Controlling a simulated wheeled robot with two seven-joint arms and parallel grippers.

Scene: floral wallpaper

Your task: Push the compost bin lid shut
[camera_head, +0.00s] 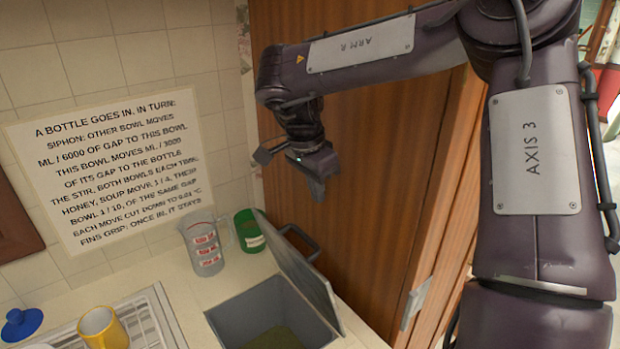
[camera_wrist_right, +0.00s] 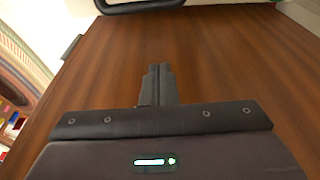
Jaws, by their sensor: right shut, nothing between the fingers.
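The compost bin (camera_head: 228,322) is a grey square box set in the countertop, with greenish-brown matter inside. Its grey lid (camera_head: 297,268) stands open, tilted up along the bin's right side, with a dark handle (camera_head: 300,240) on its outer face. My right gripper (camera_head: 318,194) is shut and empty, above and behind the lid, in front of the brown wooden panel and apart from the lid. In the right wrist view the closed fingers (camera_wrist_right: 158,82) show against the wood, and a dark curved bar shows at the top edge. My left gripper is not in view.
A clear measuring jug (camera_head: 204,248) and a green container (camera_head: 248,231) stand just behind the bin. A yellow mug (camera_head: 103,328) and a blue lid (camera_head: 21,324) are at lower left by a draining rack (camera_head: 150,322). A wooden panel (camera_head: 365,215) rises right of the counter.

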